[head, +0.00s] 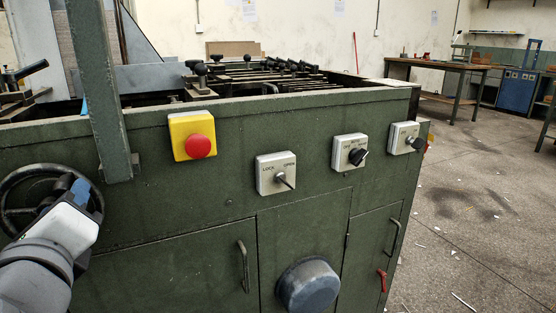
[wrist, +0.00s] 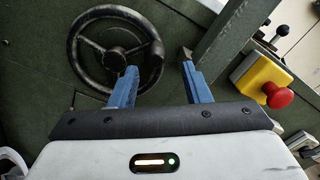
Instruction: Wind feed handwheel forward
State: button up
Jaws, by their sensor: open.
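The feed handwheel (head: 22,183) is a black spoked wheel on the green machine front, at the far left of the head view. It shows whole at the top of the wrist view (wrist: 76,45), with a dark hub in its middle. My gripper (wrist: 158,72) has two blue fingers spread apart, with nothing between them. In the wrist view the left finger overlaps the lower part of the wheel, and the right finger lies beside its right rim. I cannot tell whether either finger touches the rim. In the head view my gripper (head: 75,195) covers the wheel's right part.
A green post (head: 97,90) stands close to the right of the wheel. A yellow box with a red emergency button (head: 201,146) sits farther right, then a lock/open switch (head: 276,173) and two more switches. A round grey knob (head: 308,286) protrudes lower down. Open floor lies at the right.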

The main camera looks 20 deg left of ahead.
jog(key=shift+s+d, duration=0.3)
